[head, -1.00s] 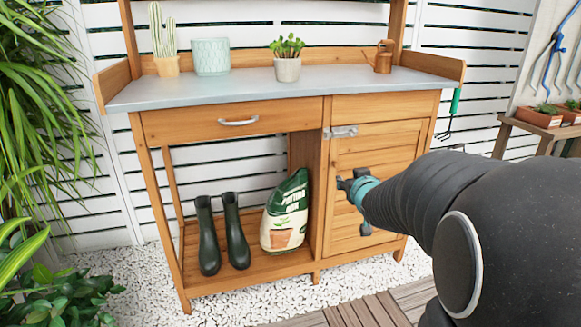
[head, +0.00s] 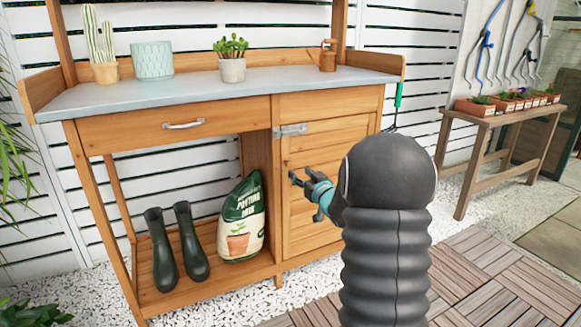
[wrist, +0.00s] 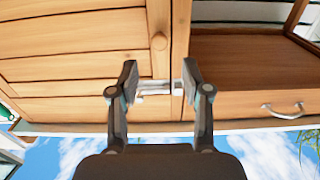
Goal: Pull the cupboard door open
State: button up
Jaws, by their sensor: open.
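The wooden cupboard door (head: 312,150) is on the right side of the potting bench and looks closed. A metal latch (head: 290,130) sits at its upper left edge. My gripper (head: 305,181) is open in front of the door's left part, below the latch. I cannot tell whether the fingers touch anything. The knob does not show clearly in the head view.
A drawer with a metal handle (head: 183,125) is left of the door. Green boots (head: 163,250) and a potting soil bag (head: 243,220) stand on the low shelf. Pots stand on the bench top (head: 190,92). A side table (head: 478,122) is at right; deck tiles (head: 500,270) are clear.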

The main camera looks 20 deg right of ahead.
aim_at(290, 164)
jog(key=w, duration=0.7)
jog(key=shift+w+a, duration=0.15)
jog(key=shift+w, duration=0.05)
grip_shut()
